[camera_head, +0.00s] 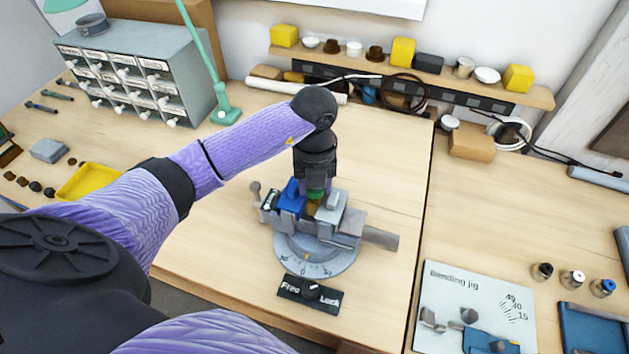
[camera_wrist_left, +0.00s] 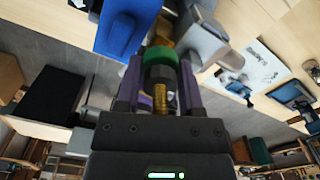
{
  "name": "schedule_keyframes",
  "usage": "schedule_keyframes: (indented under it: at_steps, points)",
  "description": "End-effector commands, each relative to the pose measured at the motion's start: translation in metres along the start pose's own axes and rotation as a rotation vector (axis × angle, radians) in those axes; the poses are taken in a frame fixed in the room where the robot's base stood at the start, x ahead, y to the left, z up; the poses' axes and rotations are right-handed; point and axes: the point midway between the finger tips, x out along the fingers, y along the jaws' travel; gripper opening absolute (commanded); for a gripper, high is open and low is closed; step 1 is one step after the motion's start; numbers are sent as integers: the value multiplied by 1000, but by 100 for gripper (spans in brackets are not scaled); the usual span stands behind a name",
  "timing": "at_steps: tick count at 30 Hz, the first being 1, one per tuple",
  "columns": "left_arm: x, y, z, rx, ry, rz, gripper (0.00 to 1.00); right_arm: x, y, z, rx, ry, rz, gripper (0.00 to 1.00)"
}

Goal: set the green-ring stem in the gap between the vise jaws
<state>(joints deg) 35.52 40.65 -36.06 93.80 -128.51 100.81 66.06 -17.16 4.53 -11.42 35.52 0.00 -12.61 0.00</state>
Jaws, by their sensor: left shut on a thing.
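The vise (camera_head: 345,226) stands on a round grey dial base on the table. Its blue jaw (camera_head: 291,197) is on the left and its grey jaw (camera_head: 332,212) on the right. My left gripper (camera_head: 314,188) points down over the gap, shut on the green-ring stem (camera_head: 316,195). In the left wrist view the stem's green ring (camera_wrist_left: 158,55) and brass part sit between my purple fingers (camera_wrist_left: 158,88), with the blue jaw (camera_wrist_left: 122,28) and grey jaw (camera_wrist_left: 203,42) beyond. Whether the stem touches either jaw, I cannot tell. My right gripper is out of view.
A Free/Lock plate (camera_head: 312,294) with a knob lies in front of the vise. A bending jig (camera_head: 465,310) is at the lower right, with several small fittings nearby. A drawer cabinet (camera_head: 140,72) and a green lamp base (camera_head: 226,115) stand at back left.

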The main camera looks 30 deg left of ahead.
Motion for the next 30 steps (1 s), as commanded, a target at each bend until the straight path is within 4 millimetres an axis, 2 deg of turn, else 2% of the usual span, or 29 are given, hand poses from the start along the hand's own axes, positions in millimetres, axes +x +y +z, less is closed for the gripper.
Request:
schedule_keyframes:
  at_steps: [8,9,15,20,23,30]
  points:
    - [3,1,-2,1,6,7,0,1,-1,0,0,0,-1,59]
    - [3,1,-2,1,6,7,50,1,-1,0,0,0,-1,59]
    - [4,1,-2,2,7,7,89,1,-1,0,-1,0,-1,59]
    - [4,1,-3,3,9,7,89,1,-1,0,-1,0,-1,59]
    - [-2,0,-2,3,8,6,89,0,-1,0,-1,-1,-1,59]
    - [-63,2,0,0,-2,1,89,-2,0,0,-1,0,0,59]
